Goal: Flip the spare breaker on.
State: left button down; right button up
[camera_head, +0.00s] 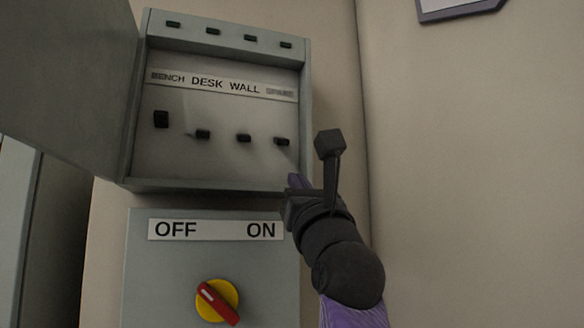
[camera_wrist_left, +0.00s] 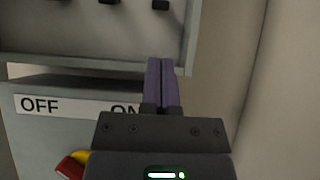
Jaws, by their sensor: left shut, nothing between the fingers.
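The open grey breaker box (camera_head: 215,184) holds a row of black breaker levers under a label strip reading BENCH, DESK, WALL and a blurred last word. The rightmost lever, the spare (camera_head: 281,141), sits low like the desk lever (camera_head: 203,134) and wall lever (camera_head: 244,138). The bench lever (camera_head: 161,119) looks larger and higher. My left gripper (camera_head: 296,181) is shut and empty, its purple fingers at the box's lower right corner, below the spare lever. In the left wrist view the fingers (camera_wrist_left: 161,62) point up toward the spare lever (camera_wrist_left: 160,4), apart from it. My right gripper is not in view.
The box door (camera_head: 70,80) hangs open on the left. Below is a grey panel marked OFF and ON with a red and yellow rotary switch (camera_head: 217,301). Small black parts line the box top.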

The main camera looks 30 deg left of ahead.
aim_at(280, 151)
pick_arm(q)
jog(key=p+x, duration=0.4)
jog(key=x, duration=0.4)
jog(key=shift+s+r, duration=0.1)
jog(key=shift+w+a+r+p, duration=0.15)
jog(key=shift+w+a+p, duration=0.1)
jog(key=shift+p, duration=0.15)
